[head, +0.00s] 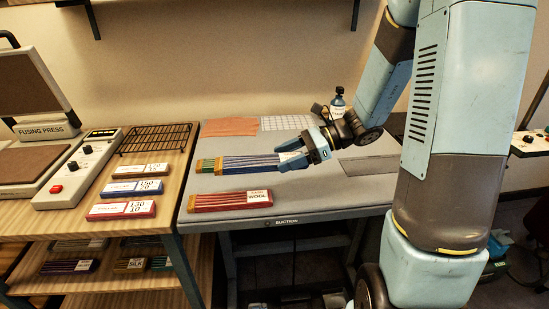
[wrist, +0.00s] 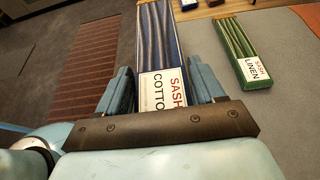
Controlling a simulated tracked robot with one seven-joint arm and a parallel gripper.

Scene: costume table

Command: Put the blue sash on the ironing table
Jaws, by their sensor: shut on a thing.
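The blue sash (head: 250,163) is a flat folded bundle with a white label, which reads "SASH COTTO…" in the wrist view (wrist: 160,45). My gripper (head: 308,153) is shut on its labelled end, with one finger on each side in the wrist view (wrist: 164,92). The sash points left over the grey ironing table (head: 310,198), marked "SUCTION". Whether its underside touches the surface I cannot tell. A green linen sash (wrist: 238,48) lies on the table; in the head view it is mostly hidden behind the blue one. A red wool sash (head: 230,201) lies nearer the front edge.
The left wooden bench holds a fusing press (head: 44,130), a black rack (head: 154,138) and several labelled boxes (head: 122,210). The table's front right is clear.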

